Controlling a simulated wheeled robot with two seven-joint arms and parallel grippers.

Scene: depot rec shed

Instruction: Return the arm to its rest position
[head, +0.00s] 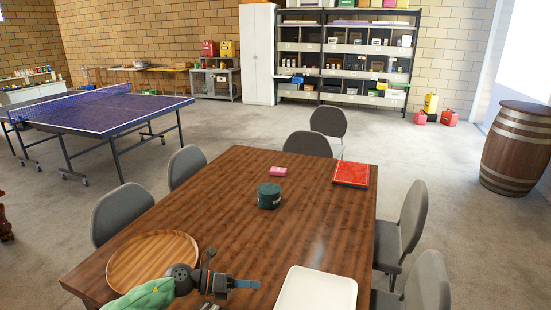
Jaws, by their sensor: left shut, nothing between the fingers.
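My left gripper (240,284) reaches in over the near part of the brown wooden table (229,210). Its arm has a green cover and comes in from the bottom left. The gripper is shut and empty, just right of a round wooden tray (153,258) and left of a white rectangular tray (316,290). My arm covers the near edge of the wooden tray. My right gripper is not in the head view.
A dark green tin (269,196), a small pink item (279,171) and a red flat box (351,174) are on the table. Grey chairs (122,214) surround it. A blue ping-pong table (98,112) stands left, a barrel (517,148) right. Open floor lies beyond.

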